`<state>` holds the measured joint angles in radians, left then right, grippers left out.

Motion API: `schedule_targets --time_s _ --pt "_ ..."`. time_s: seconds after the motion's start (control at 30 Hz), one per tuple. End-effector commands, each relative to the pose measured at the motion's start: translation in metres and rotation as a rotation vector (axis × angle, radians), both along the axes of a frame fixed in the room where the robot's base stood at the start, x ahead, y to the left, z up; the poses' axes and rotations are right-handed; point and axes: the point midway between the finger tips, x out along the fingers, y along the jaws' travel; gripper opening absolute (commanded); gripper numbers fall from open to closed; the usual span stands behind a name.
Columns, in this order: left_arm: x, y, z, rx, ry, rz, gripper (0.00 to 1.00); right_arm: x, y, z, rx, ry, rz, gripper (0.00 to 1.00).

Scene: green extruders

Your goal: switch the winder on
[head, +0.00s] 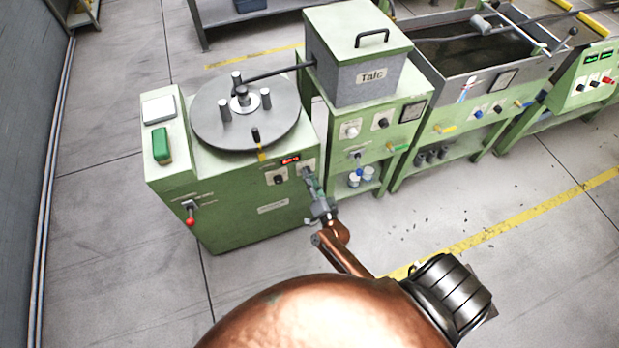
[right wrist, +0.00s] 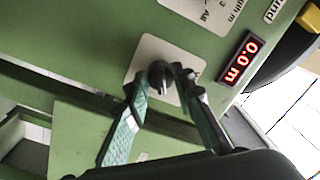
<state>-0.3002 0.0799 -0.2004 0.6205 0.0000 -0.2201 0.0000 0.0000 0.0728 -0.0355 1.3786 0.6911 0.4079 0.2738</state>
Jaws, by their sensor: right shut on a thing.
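The winder (head: 250,205) is a green cabinet with a round grey turntable (head: 245,112) on top. Its front panel has a small red display (head: 290,160), which reads 0.0 m in the right wrist view (right wrist: 241,59). My right gripper (head: 308,172) is at the front panel, just below and right of the display. In the right wrist view its two fingers (right wrist: 165,80) are closed on a black rotary knob (right wrist: 160,75) on a pale square plate (right wrist: 150,55). The fingers partly hide the knob. My left gripper is not in view.
The floor in front is clear.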

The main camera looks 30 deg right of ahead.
Motion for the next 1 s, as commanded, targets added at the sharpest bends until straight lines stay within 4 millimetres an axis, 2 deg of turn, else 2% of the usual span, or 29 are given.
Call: schedule_targets --time_s 0.33,0.37,0.6,0.87,1.0 --pt "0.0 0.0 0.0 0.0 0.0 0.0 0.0 0.0 0.0 0.0 0.004 -0.001 -0.001 0.0" --pt "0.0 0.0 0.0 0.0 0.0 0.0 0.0 0.0 0.0 0.0 0.004 -0.001 -0.001 0.25" --pt "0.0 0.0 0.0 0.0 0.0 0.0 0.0 0.0 0.0 0.0 0.003 -0.001 -0.001 0.41" --pt "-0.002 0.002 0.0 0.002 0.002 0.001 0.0 -0.001 0.0 0.0 0.003 -0.001 0.0 0.41" --pt "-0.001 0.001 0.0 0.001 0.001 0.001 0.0 -0.012 0.002 -0.002 0.003 0.001 -0.001 0.41"
